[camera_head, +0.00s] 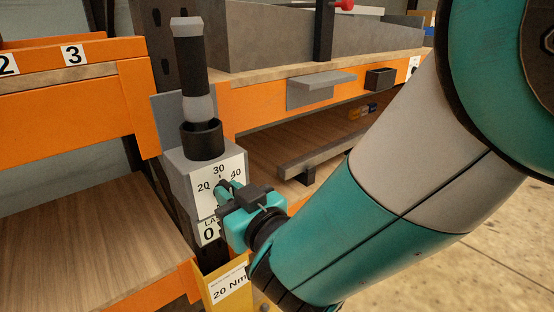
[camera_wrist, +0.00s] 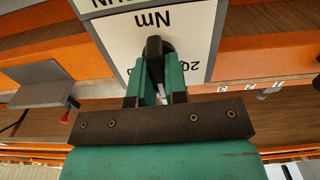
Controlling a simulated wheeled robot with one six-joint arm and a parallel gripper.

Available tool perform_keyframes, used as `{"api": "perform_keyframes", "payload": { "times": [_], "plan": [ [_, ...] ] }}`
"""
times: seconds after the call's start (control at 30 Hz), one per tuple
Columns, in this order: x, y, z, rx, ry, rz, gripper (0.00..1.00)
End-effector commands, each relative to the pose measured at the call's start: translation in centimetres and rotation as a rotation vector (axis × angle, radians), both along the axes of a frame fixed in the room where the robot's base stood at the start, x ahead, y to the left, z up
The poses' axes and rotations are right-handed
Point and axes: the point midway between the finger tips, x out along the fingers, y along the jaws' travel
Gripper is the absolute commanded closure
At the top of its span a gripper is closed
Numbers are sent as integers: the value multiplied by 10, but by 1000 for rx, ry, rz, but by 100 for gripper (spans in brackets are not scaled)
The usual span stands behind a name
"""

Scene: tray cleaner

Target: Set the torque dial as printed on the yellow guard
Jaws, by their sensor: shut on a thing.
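The torque dial's white face (camera_head: 206,200) is on the front of a grey post, with 20, 30 and 40 in an arc. The yellow guard (camera_head: 208,293) below it bears a label (camera_head: 230,287) whose large print reads 20 Nm. My gripper (camera_head: 231,190) is at the dial face and covers the knob in the head view. In the wrist view, which is upside down, the black dial knob (camera_wrist: 155,47) sits between my green fingers (camera_wrist: 157,85), shut on it. I cannot tell exactly which number the knob points to.
A black and grey handled tool (camera_head: 190,62) stands upright in a black cup (camera_head: 202,140) just above the dial. An orange-edged bench (camera_head: 75,110) lies left. A shelf with a grey bar (camera_head: 317,155) lies right. My arm fills the right side.

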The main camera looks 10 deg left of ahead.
Motion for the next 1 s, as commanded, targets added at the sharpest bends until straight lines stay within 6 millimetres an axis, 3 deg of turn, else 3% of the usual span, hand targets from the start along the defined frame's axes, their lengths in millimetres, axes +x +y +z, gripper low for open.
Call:
{"api": "perform_keyframes", "payload": {
  "times": [1.0],
  "plan": [
    [-3, 2, -1, -534, -626, 0, 100]
  ]
}}
